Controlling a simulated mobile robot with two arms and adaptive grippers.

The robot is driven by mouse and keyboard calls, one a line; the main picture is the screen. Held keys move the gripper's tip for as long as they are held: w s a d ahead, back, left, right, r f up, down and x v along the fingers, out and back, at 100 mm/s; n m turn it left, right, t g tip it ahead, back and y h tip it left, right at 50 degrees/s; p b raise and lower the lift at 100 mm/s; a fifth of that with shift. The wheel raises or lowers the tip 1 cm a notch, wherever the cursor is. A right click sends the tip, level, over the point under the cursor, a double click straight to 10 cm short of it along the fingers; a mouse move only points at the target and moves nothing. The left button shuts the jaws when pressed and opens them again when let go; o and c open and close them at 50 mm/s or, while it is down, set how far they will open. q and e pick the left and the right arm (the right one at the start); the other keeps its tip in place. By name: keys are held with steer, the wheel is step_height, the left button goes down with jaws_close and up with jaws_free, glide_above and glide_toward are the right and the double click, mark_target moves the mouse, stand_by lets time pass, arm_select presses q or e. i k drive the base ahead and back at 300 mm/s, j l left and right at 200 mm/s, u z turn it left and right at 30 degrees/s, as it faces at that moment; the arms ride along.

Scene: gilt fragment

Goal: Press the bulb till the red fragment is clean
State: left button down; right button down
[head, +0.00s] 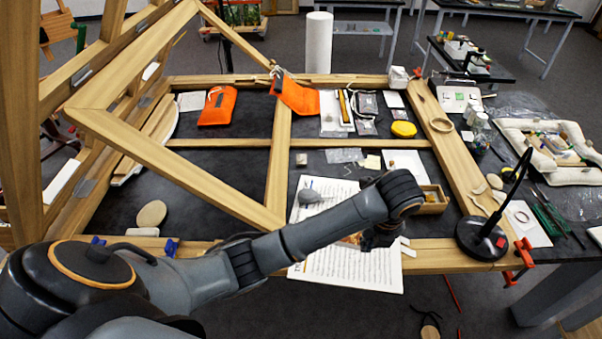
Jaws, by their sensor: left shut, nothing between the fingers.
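My left arm reaches in from the lower left across the front of the table. My left gripper (378,240) points down over the printed sheets near the front beam. Its fingers are shut and hold nothing that I can see. A small grey rounded thing (309,197), which looks like the bulb, lies on the sheet behind my forearm, apart from the gripper. A small orange-gold piece (351,239) shows just left of the gripper, mostly hidden by my arm. I cannot tell whether it is the red fragment or how dusty it is. My right gripper is not in view.
A wooden frame (277,150) spans the dark table, with a slanted wooden frame (170,165) at left. A black lamp (482,238) stands right of the gripper. A small wooden box (433,200) sits behind it. Orange pouches (218,106) lie farther back.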

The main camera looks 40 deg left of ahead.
mark_target(306, 194)
steer(key=i+j, duration=0.15)
steer(key=j, duration=0.15)
steer(key=i+j, duration=0.15)
steer(key=j, duration=0.2)
steer(key=i+j, duration=0.1)
steer(key=j, duration=0.2)
steer(key=i+j, duration=0.15)
steer(key=j, duration=0.2)
